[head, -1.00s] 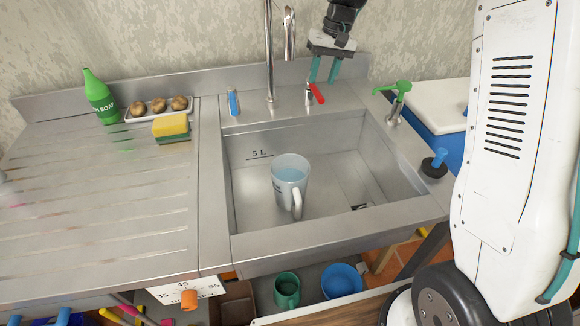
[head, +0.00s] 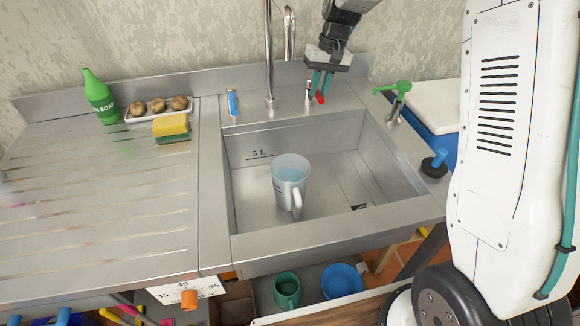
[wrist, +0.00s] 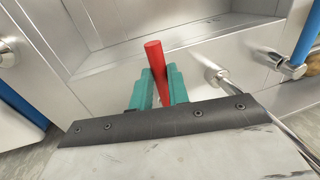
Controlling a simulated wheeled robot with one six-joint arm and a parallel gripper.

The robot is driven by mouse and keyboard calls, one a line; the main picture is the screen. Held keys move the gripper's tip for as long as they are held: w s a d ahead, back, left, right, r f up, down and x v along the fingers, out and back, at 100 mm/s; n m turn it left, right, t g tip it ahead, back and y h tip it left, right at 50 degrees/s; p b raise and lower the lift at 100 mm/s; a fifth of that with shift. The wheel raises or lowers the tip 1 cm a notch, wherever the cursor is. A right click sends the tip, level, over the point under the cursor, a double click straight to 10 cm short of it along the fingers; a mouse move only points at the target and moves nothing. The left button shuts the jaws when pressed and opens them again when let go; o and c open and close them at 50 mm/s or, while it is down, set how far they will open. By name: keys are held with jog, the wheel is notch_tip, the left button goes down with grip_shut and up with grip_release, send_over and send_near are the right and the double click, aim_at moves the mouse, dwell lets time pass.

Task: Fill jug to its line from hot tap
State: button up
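The jug (head: 290,182), clear and bluish with a pale handle, stands upright in the sink basin (head: 341,185). It looks bluish inside; the level against its line is too small to read. The tall chrome spout (head: 269,50) rises behind the basin, and no stream shows below it. The red tap lever (head: 320,99) is at the right of the spout; the blue tap lever (head: 232,102) is at its left. My gripper (head: 320,88) is at the red lever. In the wrist view, its teal fingers (wrist: 158,86) are closed around the red lever (wrist: 154,57).
A green soap bottle (head: 101,97), a white tray (head: 137,117) of round brown things and a yellow sponge (head: 171,125) are on the left drainer. A green pump (head: 396,91) and a blue-knobbed plunger (head: 435,163) stand right of the basin.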

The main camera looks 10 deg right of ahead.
jog(key=shift+w+r+g, duration=0.1)
jog(key=shift+r+g, duration=0.15)
jog(key=shift+g, duration=0.15)
jog(key=shift+s+f+t, duration=0.2)
jog(key=shift+f+t, duration=0.15)
jog(key=shift+t, duration=0.25)
jog(key=o, duration=0.8)
